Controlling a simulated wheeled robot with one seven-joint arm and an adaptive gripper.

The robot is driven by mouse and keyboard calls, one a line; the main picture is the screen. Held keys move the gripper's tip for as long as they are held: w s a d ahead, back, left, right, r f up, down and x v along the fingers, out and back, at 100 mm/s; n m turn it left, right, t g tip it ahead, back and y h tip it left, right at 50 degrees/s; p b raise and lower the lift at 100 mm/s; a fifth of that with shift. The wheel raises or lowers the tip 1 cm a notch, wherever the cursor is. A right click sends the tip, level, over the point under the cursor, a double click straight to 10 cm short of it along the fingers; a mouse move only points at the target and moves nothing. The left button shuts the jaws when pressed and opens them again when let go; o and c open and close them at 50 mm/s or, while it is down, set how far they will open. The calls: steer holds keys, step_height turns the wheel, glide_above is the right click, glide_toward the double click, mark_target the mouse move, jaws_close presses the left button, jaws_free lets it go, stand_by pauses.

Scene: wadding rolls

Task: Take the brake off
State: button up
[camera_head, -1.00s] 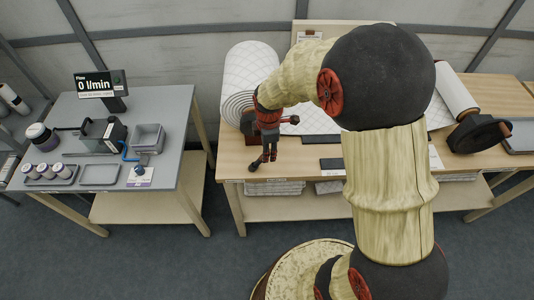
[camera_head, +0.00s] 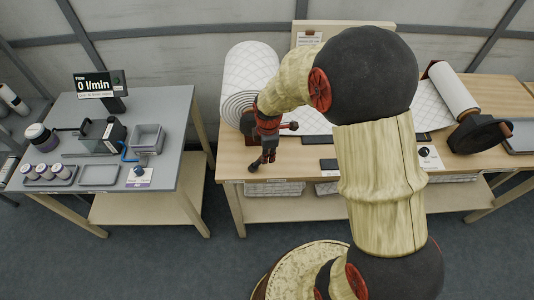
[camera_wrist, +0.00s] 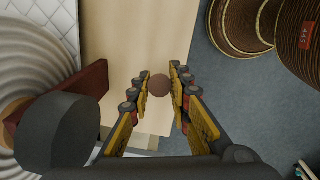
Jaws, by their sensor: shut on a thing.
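The quilted white wadding roll (camera_head: 250,75) lies at the left end of the wooden table, its coiled end facing forward. Its coils also show at the left of the wrist view (camera_wrist: 30,70). A dark red block (camera_wrist: 85,85) stands beside the roll's end. My gripper (camera_head: 262,163) points down at the table's front left edge, just in front of the roll. In the wrist view, my gripper (camera_wrist: 157,88) has its fingers on either side of a round brown knob (camera_wrist: 158,85), which looks like the brake's handle end. The brake's body cannot be made out.
A dark flat block (camera_head: 328,165) and a card with a black dial (camera_head: 429,157) lie along the table's front. A second roll on a dark holder (camera_head: 478,133) is at the right. The grey side table (camera_head: 100,145) stands left, across a gap.

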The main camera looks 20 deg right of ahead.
jaws_close()
steer(key=shift+a, duration=0.1)
stand_by(0.4)
steer(key=shift+w+a+r+g+h+p, duration=0.3)
steer(key=shift+a+r+h+p, duration=0.1)
steer(key=shift+a+h+p, duration=0.35)
steer(key=a+h, duration=0.1)
steer(key=a+h+p, duration=0.1)
steer(key=w+a+g+h+p, duration=0.1)
steer(key=h, duration=0.1)
steer(key=shift+a+r, duration=0.15)
steer(key=shift+r, duration=0.15)
steer(key=shift+w+a+f+n+g+h+p, duration=0.1)
steer(key=shift+w+a+f+g+h, duration=0.2)
steer(key=shift+a+h, duration=0.6)
steer(key=shift+w+a+f+n+g+h+p, duration=0.1)
steer(key=shift+w+a+f+g+h+p, duration=0.15)
steer(key=shift+a+h, duration=0.65)
steer(key=shift+w+a+f+n+g+h, duration=0.1)
steer(key=shift+w+a+f+g+h, duration=0.35)
steer(key=shift+h, duration=0.8)
steer(key=shift+s+a+r, duration=0.1)
steer(key=shift+s+r, duration=0.1)
steer(key=shift+r, duration=0.05)
steer(key=o, duration=0.7)
jaws_free()
steer(key=shift+c, duration=0.2)
